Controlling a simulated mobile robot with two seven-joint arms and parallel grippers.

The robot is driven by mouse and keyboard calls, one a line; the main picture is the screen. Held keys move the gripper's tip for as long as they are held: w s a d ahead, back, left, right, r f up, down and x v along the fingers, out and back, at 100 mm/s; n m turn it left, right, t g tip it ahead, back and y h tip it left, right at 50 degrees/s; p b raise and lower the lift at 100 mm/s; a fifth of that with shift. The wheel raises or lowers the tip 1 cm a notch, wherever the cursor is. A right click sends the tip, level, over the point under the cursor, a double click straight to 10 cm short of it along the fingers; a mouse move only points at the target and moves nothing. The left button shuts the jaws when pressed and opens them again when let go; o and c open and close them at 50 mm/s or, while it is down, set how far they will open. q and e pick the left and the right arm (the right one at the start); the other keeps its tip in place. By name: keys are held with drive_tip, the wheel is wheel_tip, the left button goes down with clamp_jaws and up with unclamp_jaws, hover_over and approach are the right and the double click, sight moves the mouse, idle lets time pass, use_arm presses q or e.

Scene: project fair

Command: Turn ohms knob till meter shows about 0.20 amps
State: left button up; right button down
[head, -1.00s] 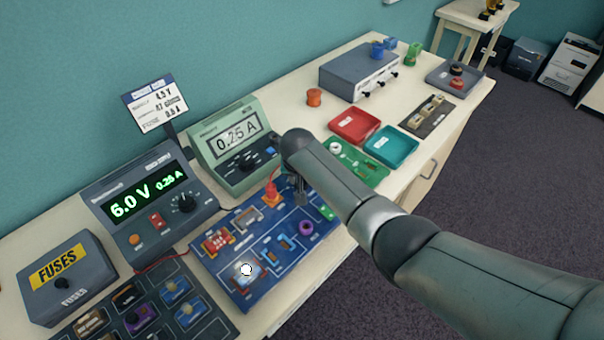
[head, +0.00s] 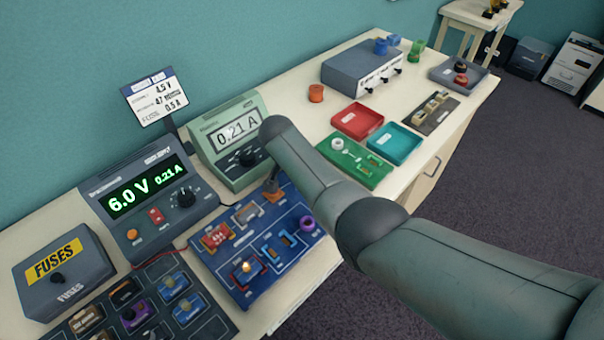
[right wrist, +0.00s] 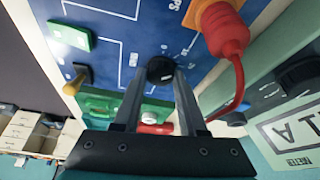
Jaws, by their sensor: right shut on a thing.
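The green meter (head: 231,140) in the head view reads 0.21 A. The power supply (head: 143,195) reads 6.0 V and 0.21 A. A small black knob (right wrist: 160,69) stands on the blue circuit board (head: 302,206). In the right wrist view, my right gripper (right wrist: 161,76) has its two fingers closed around this knob. In the head view my right arm hides the knob and most of the gripper. My left gripper is in neither view.
A red plug (right wrist: 222,30) with a red lead stands close beside the right gripper. A lit bulb (head: 247,267) is on the board. A sign (head: 155,98), a fuse box (head: 66,270), a red tray (head: 357,121) and a teal tray (head: 394,144) share the table.

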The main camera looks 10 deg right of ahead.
drive_tip(key=shift+c, duration=2.3)
unclamp_jaws()
drive_tip(key=shift+s+a+r+p, duration=0.1)
drive_tip(key=shift+a+r+p, duration=0.05)
drive_tip(key=shift+r+p, duration=0.3)
drive_tip(key=p+v, duration=0.1)
drive_tip(key=v, duration=0.4)
drive_tip(key=shift+r+p, duration=0.15)
drive_tip(key=shift+p, duration=0.25)
drive_tip(key=shift+s+a+r, duration=0.1)
drive_tip(key=shift+s+r, duration=0.15)
drive_tip(key=shift+r, duration=0.3)
